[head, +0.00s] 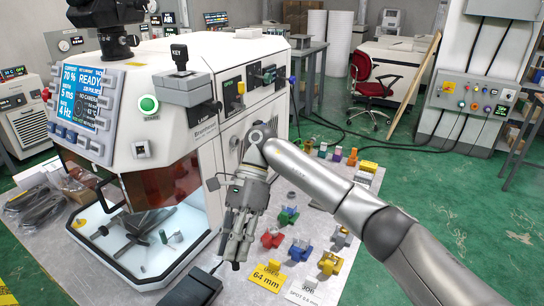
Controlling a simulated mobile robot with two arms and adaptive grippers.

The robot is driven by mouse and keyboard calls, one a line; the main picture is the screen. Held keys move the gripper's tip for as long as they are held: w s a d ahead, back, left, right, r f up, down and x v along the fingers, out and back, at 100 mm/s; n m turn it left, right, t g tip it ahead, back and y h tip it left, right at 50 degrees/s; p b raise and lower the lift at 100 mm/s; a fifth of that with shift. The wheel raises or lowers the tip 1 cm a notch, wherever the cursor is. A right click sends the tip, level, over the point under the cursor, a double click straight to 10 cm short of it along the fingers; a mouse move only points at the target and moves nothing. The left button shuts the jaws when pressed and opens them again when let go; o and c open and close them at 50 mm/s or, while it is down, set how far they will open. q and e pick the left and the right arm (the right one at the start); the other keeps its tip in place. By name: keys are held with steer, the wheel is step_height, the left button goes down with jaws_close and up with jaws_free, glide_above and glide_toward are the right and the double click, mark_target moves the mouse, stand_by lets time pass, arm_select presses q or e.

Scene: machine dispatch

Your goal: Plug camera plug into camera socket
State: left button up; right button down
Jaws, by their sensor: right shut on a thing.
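My right gripper (237,258) points down over the grey table beside the white machine (195,150). It is shut on a small dark thing, mostly hidden by the fingers; I cannot tell whether it is the camera plug. The machine's right side has dark connector panels (234,92), one with a yellow part, and further plugs or switches (269,76) behind. A box marked LAMP (203,114) sits nearer the front corner. I cannot make out which opening is the camera socket. The machine's screen (83,92) reads READY and has a camera line. My left gripper is out of view.
Several coloured clamp-like parts (272,238) stand on the table right of my gripper, with a yellow 64 mm card (269,277) and a white card (304,293) in front. A black box (190,290) lies at the front edge. Bagged cables (40,205) lie left.

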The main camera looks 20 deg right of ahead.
steer(key=w+r+m+t+y+b, duration=0.1)
steer(key=w+r+m+t+y, duration=0.2)
steer(key=w+m+t+y, duration=0.45)
steer(key=w+r+m+t+y+b, duration=0.2)
steer(key=w+r+m+t, duration=0.3)
steer(key=m, duration=0.6)
steer(key=w+d+f+m+t+h+b, duration=0.1)
steer(key=w+d+m+t+h, duration=0.5)
steer(key=w+d+m+t, duration=0.4)
steer(key=d+t, duration=0.2)
steer(key=d, duration=0.2)
steer(key=shift+t+b, duration=0.35)
steer(key=shift+f, duration=0.1)
steer(key=shift+w+a+p, duration=0.5)
steer(key=shift+w+a, duration=1.1)
